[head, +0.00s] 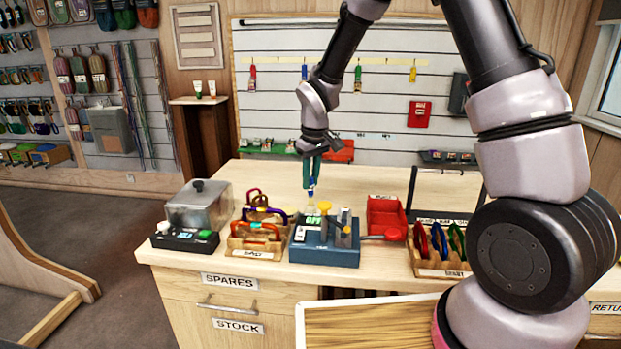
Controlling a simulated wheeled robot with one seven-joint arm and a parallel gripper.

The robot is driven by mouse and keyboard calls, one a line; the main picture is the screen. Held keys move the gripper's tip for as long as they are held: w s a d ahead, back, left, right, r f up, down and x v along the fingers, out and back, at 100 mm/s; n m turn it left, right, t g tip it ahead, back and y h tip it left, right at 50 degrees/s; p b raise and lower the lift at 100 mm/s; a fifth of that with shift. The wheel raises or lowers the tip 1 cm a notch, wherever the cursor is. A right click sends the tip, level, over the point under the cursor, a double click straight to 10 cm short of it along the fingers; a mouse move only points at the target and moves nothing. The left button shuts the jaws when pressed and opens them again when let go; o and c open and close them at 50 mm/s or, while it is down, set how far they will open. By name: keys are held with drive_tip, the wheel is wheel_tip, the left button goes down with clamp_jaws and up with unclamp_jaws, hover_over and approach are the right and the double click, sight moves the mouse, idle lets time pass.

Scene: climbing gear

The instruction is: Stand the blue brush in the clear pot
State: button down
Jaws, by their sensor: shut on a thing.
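My gripper (312,178) points down above the workbench, its teal fingers closed on a small blue thing, which looks like the blue brush (311,193). Only a short blue part with a pale lower end shows below the fingertips. It hangs about upright, above and behind the blue bench device (325,254). I cannot make out the clear pot for certain; the area below the brush is small and crowded, partly covered by the device's yellow knob and grey posts.
A scale with a clear-lidded box (199,205) stands at left. A wooden tray of carabiners (256,241) stands left of the device. The bench behind the device is mostly clear.

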sight(310, 194)
drive_tip(key=shift+f, duration=0.65)
drive_tip(key=shift+f, duration=0.5)
drive_tip(key=shift+f, duration=0.55)
drive_tip(key=c, duration=0.7)
unclamp_jaws()
drive_tip(key=r, duration=0.3)
drive_tip(key=s+r, duration=0.1)
drive_tip(key=r, duration=0.6)
drive_tip(key=shift+s+d+r, duration=0.25)
drive_tip(key=shift+d+r, duration=0.1)
